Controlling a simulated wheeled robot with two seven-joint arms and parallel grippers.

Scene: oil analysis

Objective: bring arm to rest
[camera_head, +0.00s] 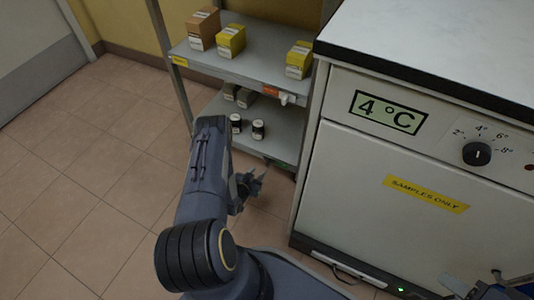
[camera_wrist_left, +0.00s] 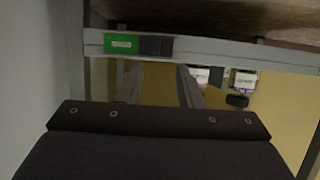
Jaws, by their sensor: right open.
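My left arm (camera_head: 207,180) reaches forward from the bottom of the head view, beside the shelf unit. My left gripper (camera_head: 252,184) hangs low over the floor in front of the lower shelf. In the left wrist view its two fingers (camera_wrist_left: 160,75) stand apart with nothing between them, so it is open and empty. My right gripper (camera_head: 492,287) shows only partly at the bottom right corner, in front of the fridge; it is open.
The shelf unit (camera_head: 250,67) holds several boxes on top and two dark-capped bottles (camera_head: 258,129) below. The lower shelf edge (camera_wrist_left: 220,48) crosses close beyond the left fingers. A white fridge (camera_head: 345,165) stands right. Tiled floor (camera_head: 85,170) at left is clear.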

